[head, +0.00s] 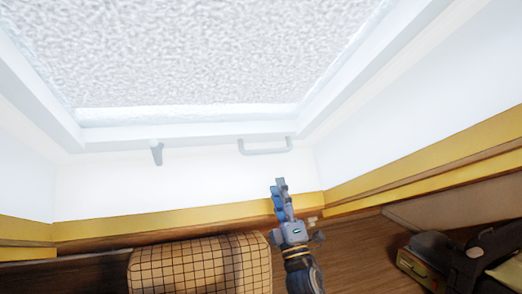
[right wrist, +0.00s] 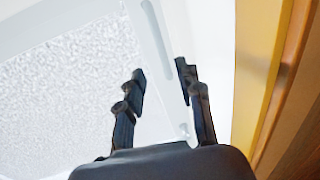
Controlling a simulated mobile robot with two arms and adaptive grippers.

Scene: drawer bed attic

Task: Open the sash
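The sash is a white-framed window (head: 190,130) with bright frosted glass (head: 200,50), filling the top of the head view. A white bar handle (head: 265,150) is fixed to its lower right edge, and a small white latch (head: 156,152) sits at lower left. My right gripper (head: 280,184) is just below the bar handle, apart from it in the picture. In the right wrist view its two dark fingers (right wrist: 160,72) are apart with nothing between them, and the white handle (right wrist: 155,35) lies beyond the tips. My left gripper is not in view.
A yellow trim band (head: 160,219) runs along the wall below the window. A checked cushion (head: 200,265) lies below it at centre left. A dark bag-like item (head: 485,255) and a box (head: 412,265) are at lower right. Wooden floor (head: 350,245) shows between.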

